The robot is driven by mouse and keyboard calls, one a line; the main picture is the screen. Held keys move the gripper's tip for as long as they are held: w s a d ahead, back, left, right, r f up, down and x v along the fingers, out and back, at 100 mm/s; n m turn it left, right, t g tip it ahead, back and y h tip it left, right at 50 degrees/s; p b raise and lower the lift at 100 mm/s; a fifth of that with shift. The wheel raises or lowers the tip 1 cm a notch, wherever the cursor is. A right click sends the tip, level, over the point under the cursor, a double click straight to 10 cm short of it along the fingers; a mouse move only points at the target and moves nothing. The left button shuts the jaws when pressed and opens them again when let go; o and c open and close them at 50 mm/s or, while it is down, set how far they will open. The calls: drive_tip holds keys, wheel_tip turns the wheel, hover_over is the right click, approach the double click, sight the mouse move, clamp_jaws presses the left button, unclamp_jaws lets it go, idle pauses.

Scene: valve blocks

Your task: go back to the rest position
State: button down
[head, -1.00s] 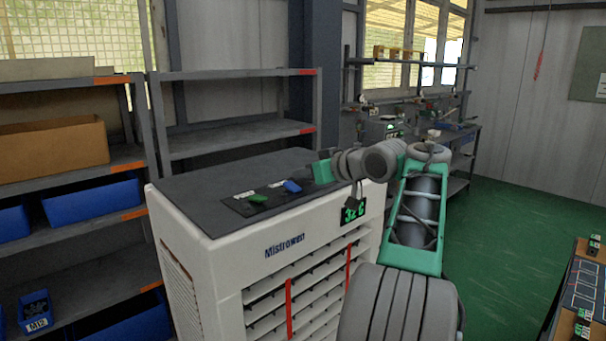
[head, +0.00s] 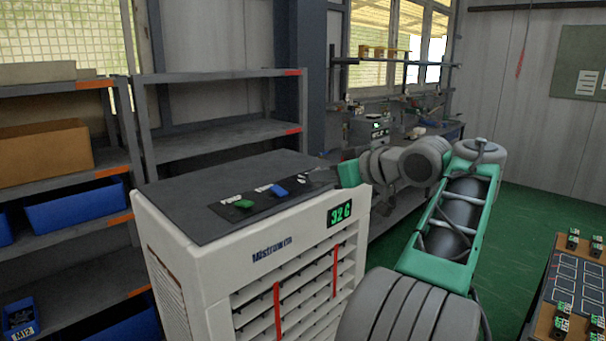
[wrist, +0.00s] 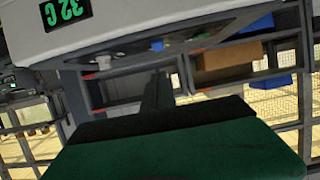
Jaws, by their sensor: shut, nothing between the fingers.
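My gripper (wrist: 158,82) shows in the wrist view as dark fingers closed together beyond a green hand, with nothing held. In the head view my arm is folded, and the green hand (head: 349,173) is at the right end of the white cooler's (head: 262,255) top. The fingers are hard to make out there. On the cooler's dark top panel sit a green switch (head: 243,204) and a blue switch (head: 278,190). Its green display (head: 339,213) reads 32 C and also shows in the wrist view (wrist: 66,10).
Grey shelves (head: 215,143) with blue bins (head: 78,205) and a cardboard box (head: 45,151) stand at the left. A table (head: 570,285) with small dark blocks is at the right edge. A workbench (head: 440,131) is at the back. Green floor is open at the right.

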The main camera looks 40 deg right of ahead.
drive_tip(key=s+d+f+m+g+h, duration=0.3)
drive_tip(key=d+f+m, duration=0.1)
drive_tip(key=d+f, duration=0.4)
drive_tip(key=s+f+m+g, duration=0.3)
drive_tip(key=s+f, duration=0.2)
drive_tip(key=f, duration=0.4)
drive_tip(key=s+f+m+g, duration=0.25)
drive_tip(key=s+f, duration=0.25)
drive_tip(key=f, duration=0.5)
drive_tip(key=s+a+f+g+y, duration=0.15)
drive_tip(key=a+f, duration=0.25)
drive_tip(key=a, duration=0.6)
drive_tip(key=s+a+f+g, duration=0.15)
drive_tip(key=a+f, duration=0.25)
drive_tip(key=a, duration=0.6)
drive_tip(key=w+a+r+n, duration=0.1)
drive_tip(key=w+a+n, duration=0.1)
drive_tip(key=a, duration=0.6)
drive_tip(key=w+a+r+n+t, duration=0.1)
drive_tip(key=w+a+r+n, duration=0.1)
drive_tip(key=a, duration=0.6)
drive_tip(key=w+a+r+n+y, duration=0.1)
drive_tip(key=w+a+n, duration=0.2)
drive_tip(key=a+n, duration=0.2)
drive_tip(key=a, duration=0.3)
drive_tip(key=shift+w+r+t, duration=0.15)
drive_tip(key=shift+w+t, duration=0.15)
drive_tip(key=shift+t, duration=0.05)
